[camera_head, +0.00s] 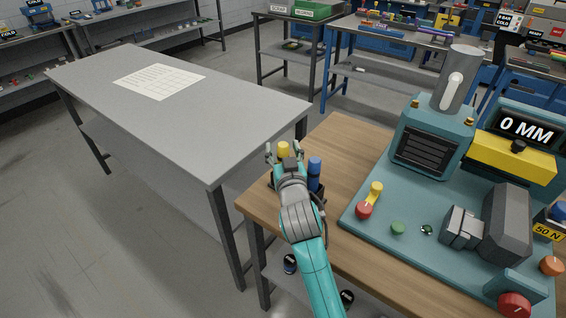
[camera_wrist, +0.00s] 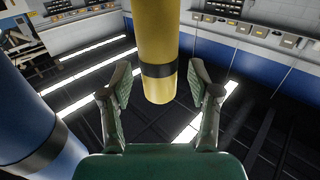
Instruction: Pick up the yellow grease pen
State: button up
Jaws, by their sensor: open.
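The yellow grease pen is a yellow cylinder with a dark band. In the wrist view the pen (camera_wrist: 157,35) stands between and slightly beyond the two fingers of my gripper (camera_wrist: 158,82), with a visible gap on each side. In the head view only its yellow top (camera_head: 283,148) shows, between the fingertips of my gripper (camera_head: 284,154). My gripper is open and holds nothing. The pen's lower part is hidden behind my gripper and arm in the head view.
A blue pen (camera_head: 315,165) stands close to the right of my gripper, and large at the left in the wrist view (camera_wrist: 35,120). A teal machine (camera_head: 385,205) fills the right of the wooden table (camera_head: 335,150). A grey table (camera_head: 200,120) at left is mostly clear.

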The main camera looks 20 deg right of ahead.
jog(key=shift+w, duration=0.15)
grip_shut()
